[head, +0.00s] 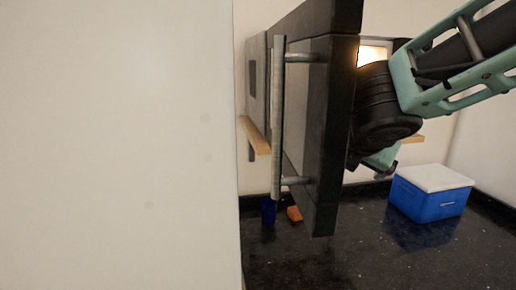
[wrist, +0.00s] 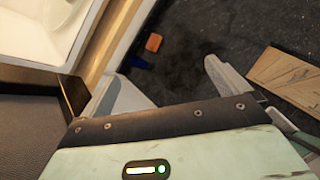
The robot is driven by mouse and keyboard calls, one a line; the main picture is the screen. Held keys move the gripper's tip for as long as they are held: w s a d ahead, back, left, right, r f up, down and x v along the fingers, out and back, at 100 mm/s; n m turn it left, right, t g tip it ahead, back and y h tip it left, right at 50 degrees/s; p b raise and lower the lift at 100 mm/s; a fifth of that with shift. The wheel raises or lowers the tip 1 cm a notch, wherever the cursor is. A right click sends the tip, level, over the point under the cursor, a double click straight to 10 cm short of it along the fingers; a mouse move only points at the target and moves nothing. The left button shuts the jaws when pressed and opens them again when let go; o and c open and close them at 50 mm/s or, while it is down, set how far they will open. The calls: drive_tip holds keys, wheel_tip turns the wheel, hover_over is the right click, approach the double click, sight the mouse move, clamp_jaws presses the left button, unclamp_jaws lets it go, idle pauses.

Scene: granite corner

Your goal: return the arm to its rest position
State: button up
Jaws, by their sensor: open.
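My arm (head: 455,65) reaches in from the upper right in the head view, and its wrist end passes behind a dark cabinet door that stands open. The door hides most of my gripper there. In the wrist view my gripper (wrist: 167,72) has its two pale fingers spread apart with nothing between them. Dark countertop shows beyond the fingers.
The open door (head: 325,130) with its long metal handle (head: 278,120) stands close to my wrist. A blue box with a white lid (head: 432,192) is on the counter (head: 350,262). An orange block (head: 294,213) and a blue item (head: 268,211) lie below the door.

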drive_tip(key=s+a+f+m+g+y+b, duration=0.1)
drive_tip(key=s+f+m+g+b, duration=0.2)
drive_tip(key=s+f+m, duration=0.7)
drive_tip(key=s+a+f+m+g+y+b, duration=0.2)
drive_tip(key=s+f+m+g+b, duration=0.2)
drive_tip(key=s+f+m, duration=0.6)
drive_tip(key=s+f+g, duration=0.2)
drive_tip(key=s, duration=0.3)
drive_tip(key=shift+s+a+f+g, duration=0.15)
drive_tip(key=shift+s+a+g, duration=0.15)
drive_tip(key=shift+s+g, duration=0.1)
